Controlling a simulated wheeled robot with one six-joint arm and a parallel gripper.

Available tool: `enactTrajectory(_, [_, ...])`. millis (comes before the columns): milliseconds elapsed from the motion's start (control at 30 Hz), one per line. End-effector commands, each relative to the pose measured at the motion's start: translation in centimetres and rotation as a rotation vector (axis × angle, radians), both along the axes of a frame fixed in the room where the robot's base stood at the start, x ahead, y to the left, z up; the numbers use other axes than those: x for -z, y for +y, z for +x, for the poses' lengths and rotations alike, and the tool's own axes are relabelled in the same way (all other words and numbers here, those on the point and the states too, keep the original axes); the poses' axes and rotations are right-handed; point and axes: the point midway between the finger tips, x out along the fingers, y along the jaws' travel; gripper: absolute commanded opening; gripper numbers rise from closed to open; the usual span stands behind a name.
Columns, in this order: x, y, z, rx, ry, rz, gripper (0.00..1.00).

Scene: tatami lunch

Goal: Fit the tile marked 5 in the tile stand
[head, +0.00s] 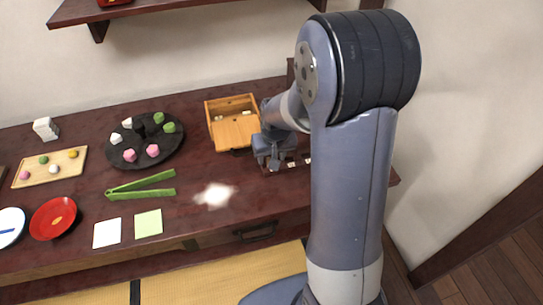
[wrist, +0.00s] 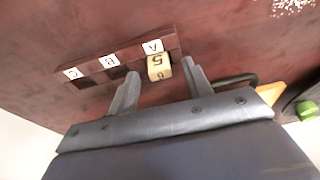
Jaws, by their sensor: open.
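The tile stand (wrist: 93,70) is a dark brown strip with white labels A, B and C in the wrist view. In the head view part of it (head: 297,161) shows beside my arm. The tile marked 5 (wrist: 158,61) is a small cream block at the label A end, with another mark on its near face. Whether it is seated in the stand or only against it, I cannot tell. My gripper (wrist: 160,72) is open, with one finger on each side of the tile and visible gaps. In the head view my gripper (head: 273,161) is over the table's right part.
An open wooden box (head: 235,130) stands left of my gripper. Further left are a round black tray (head: 133,162) with sweets, green tongs (head: 141,187), a white powder patch (head: 215,195), paper squares (head: 107,233) and a red plate (head: 42,225).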

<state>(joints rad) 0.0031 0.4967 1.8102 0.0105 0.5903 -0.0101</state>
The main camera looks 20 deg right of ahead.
Motion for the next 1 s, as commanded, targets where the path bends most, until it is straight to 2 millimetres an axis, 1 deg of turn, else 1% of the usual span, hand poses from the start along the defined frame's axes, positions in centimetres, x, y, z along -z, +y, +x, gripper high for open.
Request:
enactTrajectory(33, [-0.9, 0.0, -0.1, 0.000, -0.005, 0.000, 0.47])
enactTrajectory(300, [-5.8, 0.0, -1.3, 0.000, -0.006, 0.000, 0.47])
enactTrajectory(500, [-8.7, -0.1, -2.1, 0.000, -0.004, 0.000, 0.47])
enactTrajectory(600, [-9.4, -0.1, -2.3, 0.000, -0.003, 0.000, 0.47])
enactTrajectory(700, [-9.7, -0.1, -2.4, 0.000, 0.000, 0.000, 0.47])
enactTrajectory(900, [-9.7, -0.1, -2.4, 0.000, 0.000, 0.000, 0.47])
enactTrajectory(1000, [-9.3, -0.1, -2.4, 0.000, 0.001, 0.000, 0.47])
